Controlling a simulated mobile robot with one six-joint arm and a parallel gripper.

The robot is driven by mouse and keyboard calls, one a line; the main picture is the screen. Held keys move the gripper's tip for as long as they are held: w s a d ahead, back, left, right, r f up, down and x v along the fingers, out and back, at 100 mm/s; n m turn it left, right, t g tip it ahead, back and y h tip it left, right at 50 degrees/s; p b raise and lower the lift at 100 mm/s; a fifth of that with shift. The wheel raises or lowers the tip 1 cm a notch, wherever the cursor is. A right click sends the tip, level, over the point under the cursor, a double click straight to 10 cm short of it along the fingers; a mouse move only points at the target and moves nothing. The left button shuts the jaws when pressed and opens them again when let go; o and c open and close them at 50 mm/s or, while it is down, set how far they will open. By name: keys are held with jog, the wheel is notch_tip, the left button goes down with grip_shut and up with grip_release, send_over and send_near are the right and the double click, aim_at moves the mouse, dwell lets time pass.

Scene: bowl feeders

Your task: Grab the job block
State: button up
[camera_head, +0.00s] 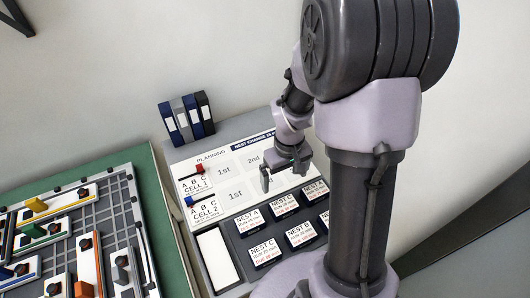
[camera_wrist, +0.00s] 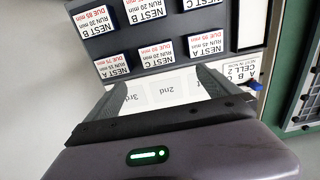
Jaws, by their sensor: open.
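Several dark job blocks with white labels stand in two rows on the grey board; the near-left one, NEST C (camera_head: 264,252), and NEST B (camera_head: 300,235) show in the head view. In the back row are NEST A (camera_head: 249,221), NEST C (camera_head: 284,204) and another NEST A (camera_head: 315,191). My gripper (camera_head: 283,178) is open and empty above the white planning sheet (camera_head: 242,166), behind the blocks. It also shows in the wrist view (camera_wrist: 163,78).
A red peg (camera_head: 199,168) and a blue peg (camera_head: 188,201) stand on the cell cards. An empty white tray (camera_head: 217,258) lies left of the blocks. Binders (camera_head: 187,118) stand at the back. A gridded board (camera_head: 118,190) with coloured pieces lies on a green table at left.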

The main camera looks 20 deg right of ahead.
aim_at(284, 205)
notch_tip(284, 205, down, 12)
jog(key=b, duration=0.4)
jog(key=shift+f, duration=0.15)
jog(key=f+b, duration=0.2)
jog(key=f, duration=0.1)
jog(key=f+b, duration=0.1)
jog(key=f, duration=0.1)
jog(key=shift+s+d+f, duration=0.25)
jog(key=shift+d, duration=0.1)
jog(key=shift+r, duration=0.15)
jog(key=shift+c, duration=0.4)
